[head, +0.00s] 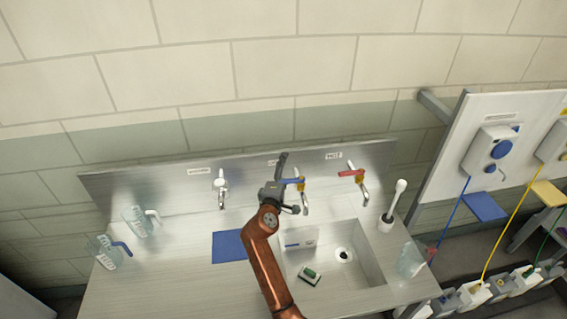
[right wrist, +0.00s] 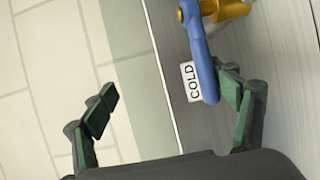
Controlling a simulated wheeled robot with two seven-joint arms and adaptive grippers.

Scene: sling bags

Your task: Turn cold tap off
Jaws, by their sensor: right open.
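The cold tap has a blue lever, which shows in the head view (head: 293,181) at the back of the sink, pointing left. In the right wrist view the blue lever (right wrist: 203,60) hangs down from a brass-coloured body (right wrist: 228,10), in front of the "COLD" label (right wrist: 189,82). My right gripper (head: 284,184) is at the lever and partly hides the tap. In the right wrist view my right gripper (right wrist: 166,95) is open, with the lever's end between its fingers, close beside the right finger. I cannot tell whether they touch. My left gripper is not in view.
The hot tap with a red lever (head: 352,173) stands to the right, and another tap (head: 221,187) to the left. A white brush (head: 394,203) stands right of the basin. Jugs (head: 140,221) stand at the left. A blue mat (head: 229,246) lies left of the basin.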

